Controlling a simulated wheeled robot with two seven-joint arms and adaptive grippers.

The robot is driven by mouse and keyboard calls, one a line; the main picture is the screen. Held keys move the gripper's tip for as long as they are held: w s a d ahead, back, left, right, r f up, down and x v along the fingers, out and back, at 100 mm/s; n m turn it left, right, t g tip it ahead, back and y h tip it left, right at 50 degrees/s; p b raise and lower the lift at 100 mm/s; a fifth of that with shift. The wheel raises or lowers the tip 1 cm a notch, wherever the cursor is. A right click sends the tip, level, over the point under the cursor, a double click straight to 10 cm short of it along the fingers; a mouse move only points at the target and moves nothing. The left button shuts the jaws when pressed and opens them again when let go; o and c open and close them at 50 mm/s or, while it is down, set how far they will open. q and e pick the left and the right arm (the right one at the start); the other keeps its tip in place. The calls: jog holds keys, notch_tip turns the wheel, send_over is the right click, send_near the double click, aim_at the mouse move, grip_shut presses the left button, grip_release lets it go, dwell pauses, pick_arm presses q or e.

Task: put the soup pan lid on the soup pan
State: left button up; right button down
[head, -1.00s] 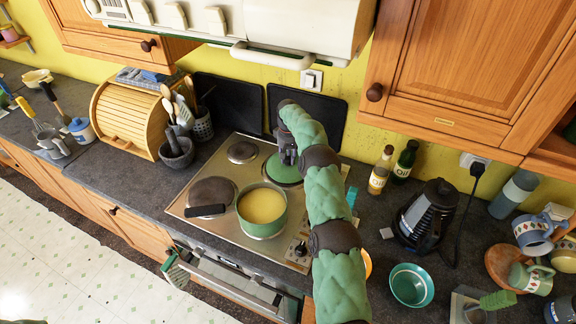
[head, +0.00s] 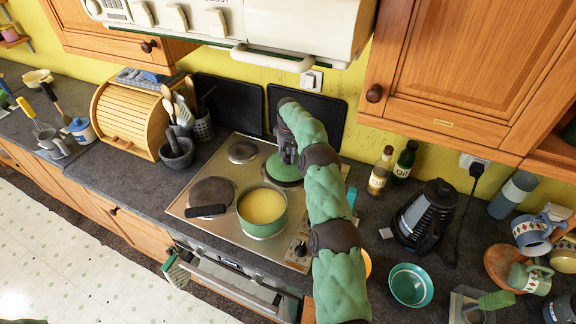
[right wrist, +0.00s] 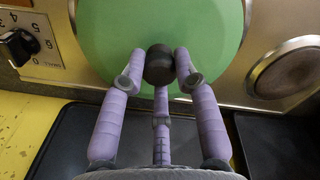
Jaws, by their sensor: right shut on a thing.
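The soup pan (head: 262,211) is a green pot with yellow soup in it and a dark handle. It stands uncovered on the front part of the steel hob. The soup pan lid (head: 283,169) is a flat green disc over the back right of the hob, behind the pan. It fills the top of the right wrist view (right wrist: 120,35), with a dark round knob (right wrist: 159,66). My right gripper (head: 287,156) is over the lid, its purple fingers shut around the knob. I cannot tell whether the lid touches the hob. My left gripper is not in view.
The steel hob (head: 229,228) has bare plates beside the pan. A mortar (head: 176,154) and a utensil pot stand to its left. Bottles (head: 379,171), a black kettle (head: 427,215) and a teal bowl (head: 410,285) stand to the right. Dark boards lean against the wall behind.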

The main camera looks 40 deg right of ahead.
jog(key=shift+r+p, duration=0.75)
jog(key=shift+r, duration=0.9)
jog(key=shift+r, duration=0.1)
jog(key=shift+r+p, duration=0.75)
jog(key=shift+r, duration=0.3)
jog(key=shift+r+p, duration=2.35)
jog(key=shift+r, duration=1.05)
jog(key=s+a+f+m+b, duration=0.1)
jog(key=s+a+b, duration=0.4)
jog(key=a, duration=0.6)
jog(key=s+a+f+m+b, duration=0.1)
jog(key=s+a+f+b, duration=0.1)
jog(key=s+a+b, duration=0.4)
jog(key=shift+s+a, duration=1.05)
jog(key=shift+a, duration=1.45)
